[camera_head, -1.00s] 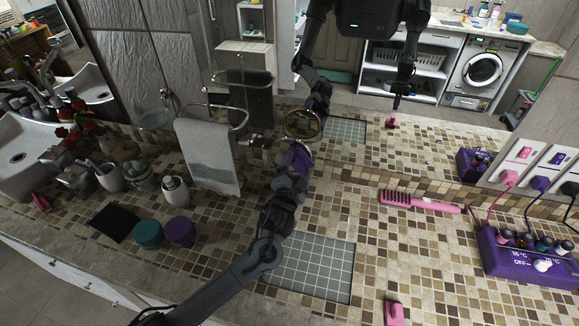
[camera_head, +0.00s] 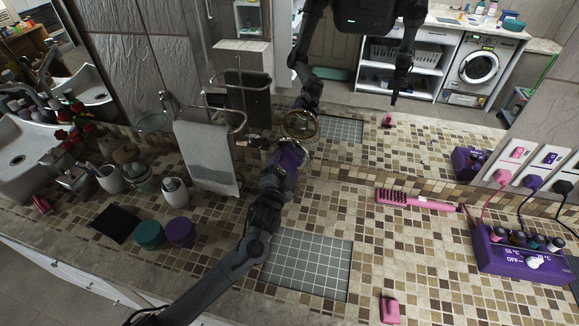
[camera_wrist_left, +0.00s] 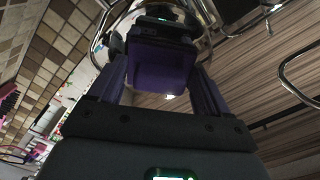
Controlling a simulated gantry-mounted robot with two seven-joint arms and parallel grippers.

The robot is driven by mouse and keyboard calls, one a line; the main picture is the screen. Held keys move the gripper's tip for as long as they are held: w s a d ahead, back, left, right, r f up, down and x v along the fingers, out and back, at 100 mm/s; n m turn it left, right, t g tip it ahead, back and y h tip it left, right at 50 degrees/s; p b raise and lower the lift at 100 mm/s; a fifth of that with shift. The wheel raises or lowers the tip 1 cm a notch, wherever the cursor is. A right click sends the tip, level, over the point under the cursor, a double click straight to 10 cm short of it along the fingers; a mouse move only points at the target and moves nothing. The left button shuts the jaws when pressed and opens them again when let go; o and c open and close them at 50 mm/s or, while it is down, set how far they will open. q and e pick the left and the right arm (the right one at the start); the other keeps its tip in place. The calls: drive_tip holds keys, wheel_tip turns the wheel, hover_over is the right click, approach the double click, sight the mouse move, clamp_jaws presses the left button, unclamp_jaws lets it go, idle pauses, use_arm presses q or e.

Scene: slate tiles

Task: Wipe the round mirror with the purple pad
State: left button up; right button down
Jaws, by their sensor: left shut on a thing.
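My left gripper (camera_head: 286,165) is shut on the purple pad (camera_head: 289,155), at the round mirror (camera_head: 313,151). In the left wrist view the pad (camera_wrist_left: 160,66) sits between the two fingers of the gripper (camera_wrist_left: 160,85). The mirror's metal rim shows behind the pad there. The pad and gripper hide much of the mirror's face. The pad looks very close to the face, but I cannot tell if it touches. My right gripper shows only as a reflection in the large wall mirror.
A towel (camera_head: 206,155) on a rail stands left of the gripper. Teal (camera_head: 149,234) and purple (camera_head: 180,232) round jars are at lower left. A pink brush (camera_head: 417,202) and a purple box (camera_head: 520,258) lie right. A grey grid panel (camera_head: 308,265) is bare.

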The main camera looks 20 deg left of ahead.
use_arm(q)
drive_tip(key=shift+a+r+p, duration=0.1)
drive_tip(key=shift+a+p, duration=0.35)
drive_tip(key=shift+a, duration=1.4)
drive_tip(key=s+p, duration=0.6)
drive_tip(key=shift+s, duration=0.15)
